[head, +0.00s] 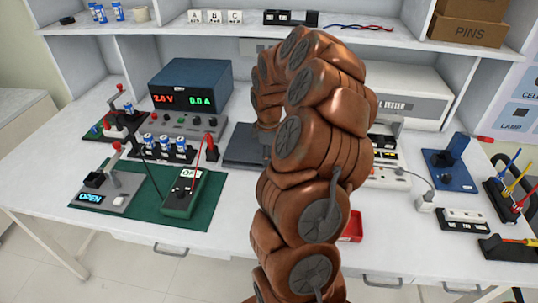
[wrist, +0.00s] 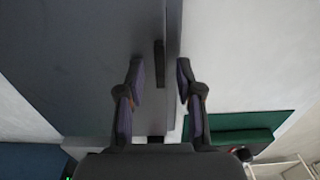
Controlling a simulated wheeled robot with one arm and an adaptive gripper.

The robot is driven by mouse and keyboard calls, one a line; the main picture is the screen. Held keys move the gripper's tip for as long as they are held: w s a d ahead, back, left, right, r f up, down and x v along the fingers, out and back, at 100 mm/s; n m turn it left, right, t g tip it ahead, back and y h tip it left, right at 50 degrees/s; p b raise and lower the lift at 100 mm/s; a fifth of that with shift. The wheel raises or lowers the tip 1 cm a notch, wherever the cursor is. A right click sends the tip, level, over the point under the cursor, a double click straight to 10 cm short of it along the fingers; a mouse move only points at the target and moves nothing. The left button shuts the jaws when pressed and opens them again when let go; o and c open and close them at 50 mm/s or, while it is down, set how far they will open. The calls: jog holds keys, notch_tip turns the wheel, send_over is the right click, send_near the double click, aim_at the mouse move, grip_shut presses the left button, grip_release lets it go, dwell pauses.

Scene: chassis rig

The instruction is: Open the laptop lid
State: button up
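The laptop (head: 243,148) is a dark grey flat slab on the white bench, and its lid looks closed. My arm hides its right part in the head view. In the wrist view its dark grey surface (wrist: 85,60) fills the left, with a straight edge running down the middle. A small black tab (wrist: 159,64) sits at that edge. My gripper (wrist: 160,72) is open, with one finger on each side of the tab and a visible gap to each. I cannot tell how high the fingertips are. The gripper is hidden behind my arm in the head view.
A blue power supply (head: 191,90) stands behind and left of the laptop. A green mat (head: 148,219) with a green meter (head: 184,195) lies at front left; the mat also shows in the wrist view (wrist: 265,121). A red tray (head: 353,228) is by the front edge. A blue fixture (head: 449,167) stands right.

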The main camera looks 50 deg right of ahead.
grip_shut()
dwell(0.6)
